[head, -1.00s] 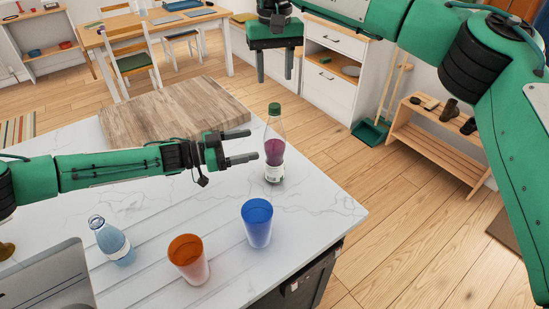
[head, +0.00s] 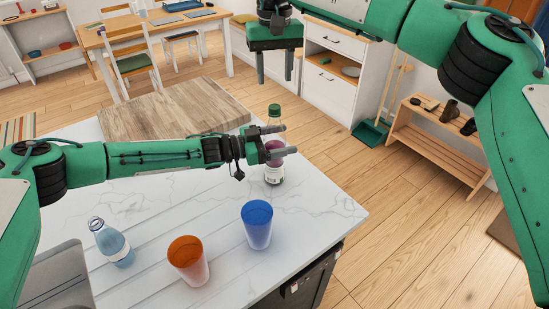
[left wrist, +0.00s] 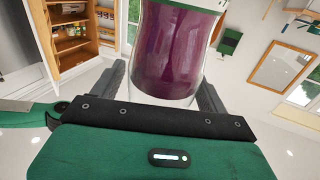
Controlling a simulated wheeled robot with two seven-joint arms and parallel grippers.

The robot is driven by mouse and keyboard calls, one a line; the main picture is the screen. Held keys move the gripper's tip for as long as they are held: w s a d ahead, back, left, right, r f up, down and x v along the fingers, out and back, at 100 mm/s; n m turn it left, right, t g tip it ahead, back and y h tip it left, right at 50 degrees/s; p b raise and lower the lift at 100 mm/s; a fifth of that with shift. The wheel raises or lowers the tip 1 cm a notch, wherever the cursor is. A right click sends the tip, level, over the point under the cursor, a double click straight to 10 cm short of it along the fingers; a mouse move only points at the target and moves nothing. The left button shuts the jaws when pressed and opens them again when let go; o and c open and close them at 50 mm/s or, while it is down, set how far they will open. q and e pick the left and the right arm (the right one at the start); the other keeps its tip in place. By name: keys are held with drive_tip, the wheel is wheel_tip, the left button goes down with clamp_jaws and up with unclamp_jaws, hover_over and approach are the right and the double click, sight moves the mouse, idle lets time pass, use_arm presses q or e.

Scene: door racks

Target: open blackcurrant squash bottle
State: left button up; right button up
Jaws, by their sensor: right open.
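The blackcurrant squash bottle (head: 274,175) stands upright on the white marble counter, with purple liquid, a pale label and a green cap (head: 274,108). My left gripper (head: 277,141) is open, with its fingers level with the bottle's middle. In the left wrist view the bottle (left wrist: 178,50) fills the space between the two spread fingers; whether they touch it I cannot tell. In the head view the left gripper hides part of the bottle's middle. My right gripper (head: 275,66) is open and empty, pointing down, above the cap in the picture.
A blue cup (head: 257,224), an orange cup (head: 188,261) and a small light-blue bottle (head: 111,242) stand at the front of the counter. A wooden board (head: 175,108) lies at the back left. The counter's right edge is close to the squash bottle.

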sight(275, 106)
use_arm(q)
clamp_jaws()
use_arm(e)
drive_tip(key=m, duration=0.6)
drive_tip(key=shift+m, duration=0.3)
drive_tip(key=m, duration=0.7)
drive_tip(key=shift+m, duration=0.3)
drive_tip(key=m, duration=1.3)
drive_tip(key=shift+m, duration=0.4)
drive_tip(key=m, duration=0.4)
drive_tip(key=shift+m, duration=0.3)
drive_tip(key=m, duration=0.7)
drive_tip(key=shift+m, duration=0.4)
drive_tip(key=m, duration=0.2)
drive_tip(key=shift+m, duration=0.4)
drive_tip(key=m, duration=0.4)
drive_tip(key=shift+m, duration=0.3)
drive_tip(key=m, duration=1)
drive_tip(key=shift+m, duration=0.3)
drive_tip(key=shift+f, duration=4)
